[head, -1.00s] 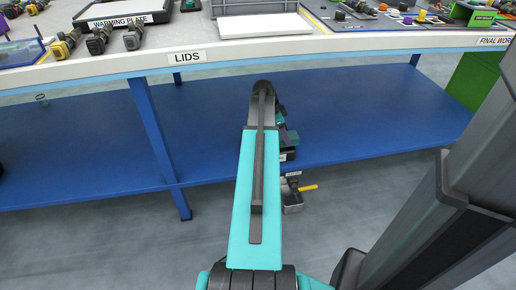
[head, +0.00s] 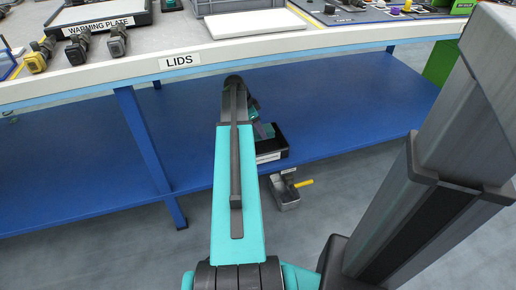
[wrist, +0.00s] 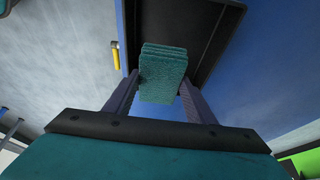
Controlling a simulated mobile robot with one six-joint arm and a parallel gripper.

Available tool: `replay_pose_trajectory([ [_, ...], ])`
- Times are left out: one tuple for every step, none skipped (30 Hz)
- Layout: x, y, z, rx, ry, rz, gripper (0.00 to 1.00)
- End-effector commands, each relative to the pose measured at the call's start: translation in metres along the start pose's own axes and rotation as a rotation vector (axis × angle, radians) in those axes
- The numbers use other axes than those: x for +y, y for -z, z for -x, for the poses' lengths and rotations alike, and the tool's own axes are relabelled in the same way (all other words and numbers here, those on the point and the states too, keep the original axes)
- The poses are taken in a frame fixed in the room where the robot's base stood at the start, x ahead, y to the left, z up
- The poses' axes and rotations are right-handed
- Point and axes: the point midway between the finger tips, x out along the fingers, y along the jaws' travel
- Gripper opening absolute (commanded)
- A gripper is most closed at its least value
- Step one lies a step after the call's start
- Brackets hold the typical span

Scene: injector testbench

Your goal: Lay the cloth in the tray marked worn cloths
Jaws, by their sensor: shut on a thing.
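My gripper (wrist: 160,92) is shut on a folded teal cloth (wrist: 163,65), with one finger on each side of it. A dark tray (wrist: 207,45) lies beyond the cloth in the wrist view, and the cloth overlaps its left part there. I cannot tell whether the cloth touches the tray. In the head view the black tray (head: 277,143) sits at the front of the blue lower shelf, with a white label too small to read. My arm hides part of the tray and most of the gripper there.
The blue shelf (head: 330,120) is clear to the right of the tray. A small metal box (head: 285,195) with a yellow handle (head: 304,183) is below the shelf's front edge. The bench top (head: 140,68) above carries a warming plate (head: 100,18) and a white lid (head: 255,22).

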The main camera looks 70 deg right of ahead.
Motion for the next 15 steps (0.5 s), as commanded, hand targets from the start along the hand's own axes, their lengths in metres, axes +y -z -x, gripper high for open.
replay_pose_trajectory([
  [0.000,-0.003,-0.005,0.000,0.000,0.002,0.29],
  [0.000,-0.005,-0.008,0.000,0.000,0.002,0.29],
  [0.000,-0.007,-0.012,0.000,0.000,0.003,0.29],
  [0.000,-0.009,-0.016,0.000,0.000,0.003,0.29],
  [0.000,-0.011,-0.020,0.000,0.000,0.004,0.29],
  [0.000,-0.013,-0.025,0.000,0.000,0.004,0.29],
  [0.000,-0.014,-0.028,0.000,0.000,0.004,0.29],
  [0.000,-0.016,-0.032,0.000,0.000,0.004,0.29],
  [0.000,-0.018,-0.036,0.000,0.000,0.004,0.29],
  [0.000,-0.019,-0.038,0.000,0.000,0.004,0.29],
  [0.000,-0.020,-0.040,0.000,0.000,0.004,0.29],
  [0.000,-0.021,-0.042,0.000,0.001,0.004,0.29],
  [-0.001,-0.021,-0.043,0.000,0.001,0.003,0.29],
  [-0.001,-0.021,-0.043,0.000,0.002,0.003,0.29],
  [-0.001,-0.021,-0.043,0.000,0.002,0.003,0.29],
])
